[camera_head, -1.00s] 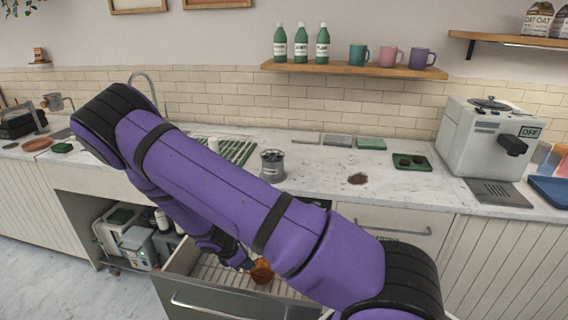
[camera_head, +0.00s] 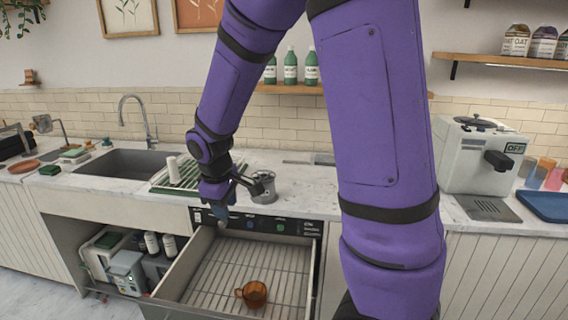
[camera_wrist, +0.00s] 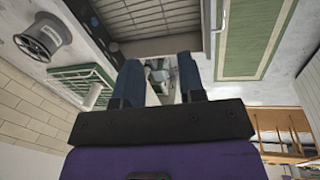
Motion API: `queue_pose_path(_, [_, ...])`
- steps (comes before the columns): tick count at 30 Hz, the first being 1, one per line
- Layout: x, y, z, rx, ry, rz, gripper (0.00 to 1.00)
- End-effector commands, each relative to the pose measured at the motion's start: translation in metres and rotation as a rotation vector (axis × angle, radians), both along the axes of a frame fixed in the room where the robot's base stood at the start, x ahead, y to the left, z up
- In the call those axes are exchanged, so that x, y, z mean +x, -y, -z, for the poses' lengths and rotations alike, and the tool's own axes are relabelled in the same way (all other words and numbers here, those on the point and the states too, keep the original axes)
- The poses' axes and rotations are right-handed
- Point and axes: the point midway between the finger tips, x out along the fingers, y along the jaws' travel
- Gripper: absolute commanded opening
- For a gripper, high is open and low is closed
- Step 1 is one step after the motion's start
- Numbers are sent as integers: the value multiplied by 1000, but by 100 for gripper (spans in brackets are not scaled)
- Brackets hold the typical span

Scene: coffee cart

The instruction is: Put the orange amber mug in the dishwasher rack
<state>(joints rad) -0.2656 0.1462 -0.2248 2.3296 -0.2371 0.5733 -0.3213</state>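The orange amber mug (camera_head: 253,294) stands on the wire floor of the pulled-out dishwasher rack (camera_head: 215,278), towards its front right. Its handle points left. My gripper (camera_head: 222,217) is above the back left of the rack, near the counter's front edge, clear of the mug. In the wrist view my gripper's two blue fingers (camera_wrist: 160,76) are apart with nothing held between them. Part of the rack's grid shows at the top of that view, but the mug is not visible there.
Bottles and a white machine fill the open cabinet left of the drawer. Most of the rack is free.

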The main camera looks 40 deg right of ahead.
Motion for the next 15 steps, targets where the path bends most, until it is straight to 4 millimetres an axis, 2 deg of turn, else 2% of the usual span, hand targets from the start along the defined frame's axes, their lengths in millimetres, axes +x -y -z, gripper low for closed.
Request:
queue_pose_path(1, [-8,1,-17,21,27,31,36])
queue_pose_path(6, [-39,3,-64,83,94,131,36])
queue_pose_path(15, [-104,4,-130,185,211,294,36])
